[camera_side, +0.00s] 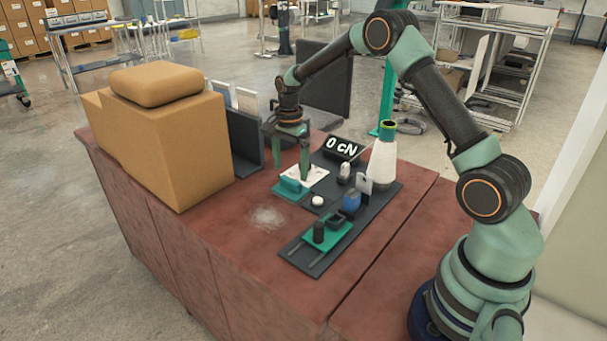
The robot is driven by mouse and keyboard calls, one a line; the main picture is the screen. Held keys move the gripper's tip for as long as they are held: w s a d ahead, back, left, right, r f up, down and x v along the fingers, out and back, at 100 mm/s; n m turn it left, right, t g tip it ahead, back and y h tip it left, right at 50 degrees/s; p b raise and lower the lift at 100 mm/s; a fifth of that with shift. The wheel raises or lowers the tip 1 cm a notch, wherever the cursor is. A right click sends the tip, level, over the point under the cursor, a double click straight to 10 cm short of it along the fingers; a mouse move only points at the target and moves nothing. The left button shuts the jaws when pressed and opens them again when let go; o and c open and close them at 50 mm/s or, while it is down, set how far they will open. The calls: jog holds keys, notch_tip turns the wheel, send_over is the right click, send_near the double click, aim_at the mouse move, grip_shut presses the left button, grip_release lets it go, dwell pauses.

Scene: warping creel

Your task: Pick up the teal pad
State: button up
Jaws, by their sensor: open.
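The teal pad (287,190) is a small teal block, which I take to be the one lying at the left end of the dark board. It sits beside a white card (318,176). My gripper (292,168) points down just above the pad, fingers apart and nothing seen between them. The nearer finger hangs in front of the white card. From this side I cannot tell whether a fingertip touches the pad.
A dark board holds a white cone (382,160) with a green top, a display (343,148) reading "0 cN", a blue item (351,201), a white knob (318,201) and a teal tray (343,233) with black parts. A large cardboard box (165,140) stands left.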

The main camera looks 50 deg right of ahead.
aim_at(291, 180)
jog(key=shift+f, duration=1.95)
jog(key=c, duration=1.1)
jog(key=shift+c, duration=0.2)
jog(key=shift+r, duration=0.1)
notch_tip(291, 180, up, 20)
